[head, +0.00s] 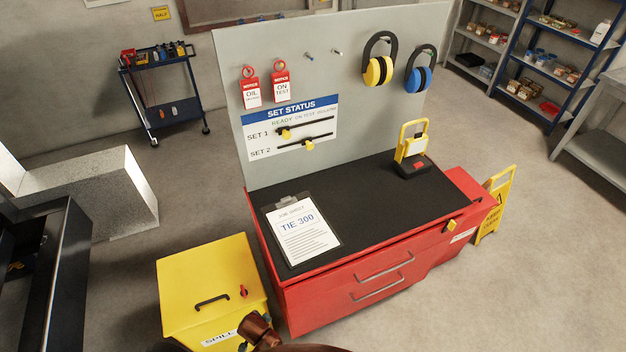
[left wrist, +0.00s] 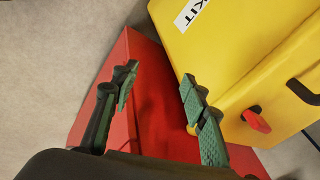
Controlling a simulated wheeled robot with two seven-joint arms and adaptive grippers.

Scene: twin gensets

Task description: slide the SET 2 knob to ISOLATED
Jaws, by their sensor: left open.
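The SET STATUS board (head: 255,146) is on the grey back panel in the head view, with two horizontal slots. The yellow SET 2 knob (head: 310,146) is on the lower slot, around its middle, roughly below ON TEST. The yellow SET 1 knob (head: 285,134) is on the upper slot near its left end, by READY. ISOLATED is printed at the right of the heading row. My left gripper (left wrist: 158,88) is open and empty in the left wrist view, near the yellow spill kit box and far from the board. My right gripper is not in view.
The yellow spill kit box (head: 208,275) stands left of the red cabinet (head: 350,285). A clipboard (head: 300,232) and yellow lamp (head: 411,150) are on the black top (head: 370,205). Red tags (head: 251,92) and ear defenders (head: 379,70) hang above. The top before the board is mostly clear.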

